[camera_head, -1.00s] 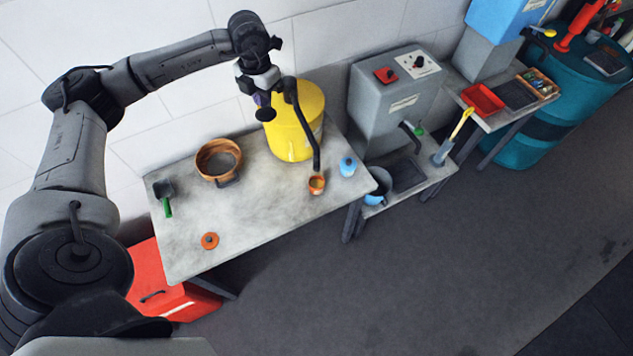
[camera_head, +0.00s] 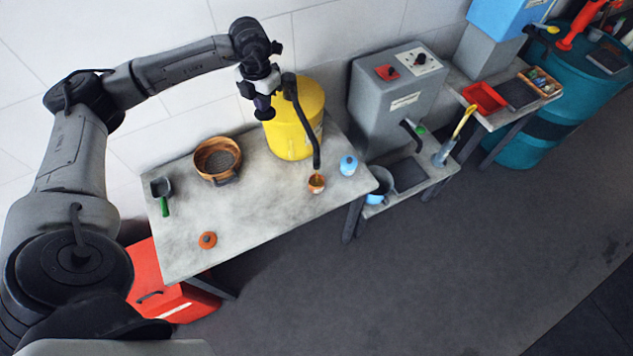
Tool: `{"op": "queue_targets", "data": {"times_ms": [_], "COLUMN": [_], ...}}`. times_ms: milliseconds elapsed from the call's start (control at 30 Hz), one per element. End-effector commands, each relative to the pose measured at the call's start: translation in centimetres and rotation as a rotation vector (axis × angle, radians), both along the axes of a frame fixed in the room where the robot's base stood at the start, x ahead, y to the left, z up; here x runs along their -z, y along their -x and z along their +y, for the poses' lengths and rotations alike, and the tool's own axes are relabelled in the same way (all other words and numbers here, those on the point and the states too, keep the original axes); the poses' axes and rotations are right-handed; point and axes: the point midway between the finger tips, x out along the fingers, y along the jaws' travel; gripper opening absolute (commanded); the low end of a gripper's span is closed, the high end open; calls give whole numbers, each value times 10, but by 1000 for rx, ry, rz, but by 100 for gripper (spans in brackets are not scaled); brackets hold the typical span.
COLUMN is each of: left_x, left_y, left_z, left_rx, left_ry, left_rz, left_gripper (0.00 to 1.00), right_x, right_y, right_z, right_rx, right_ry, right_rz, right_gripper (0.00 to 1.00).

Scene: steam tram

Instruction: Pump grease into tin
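A yellow grease drum (camera_head: 292,128) with a black spout pipe (camera_head: 304,125) stands at the back right of the grey table. A small orange tin (camera_head: 317,184) stands under the lower end of the spout. Something yellowish-orange shows at the tin's mouth, too small to tell more. An orange lid (camera_head: 208,240) lies apart near the table's front. My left gripper (camera_head: 264,108) is above the left side of the drum top, beside the pump's upper part. Its fingers point down and are too small to read; I cannot tell whether they touch the pump. My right gripper is not in view.
On the table (camera_head: 240,215) are a brown sieve (camera_head: 217,160), a green-handled scoop (camera_head: 163,194) and a blue bottle (camera_head: 348,165). A red box (camera_head: 165,290) sits below. A grey machine (camera_head: 392,100) stands to the right. The table's middle is clear.

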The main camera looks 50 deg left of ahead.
Motion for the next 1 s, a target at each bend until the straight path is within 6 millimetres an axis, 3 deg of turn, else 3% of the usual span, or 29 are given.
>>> {"op": "queue_targets", "data": {"times_ms": [1000], "left_x": [57], "left_y": [0], "left_z": [0], "left_rx": [-1], "left_ry": [-1], "left_rz": [1], "left_gripper": [0], "right_x": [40], "right_y": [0], "right_z": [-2], "right_rx": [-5], "right_ry": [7], "right_rz": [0], "right_gripper": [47]}}
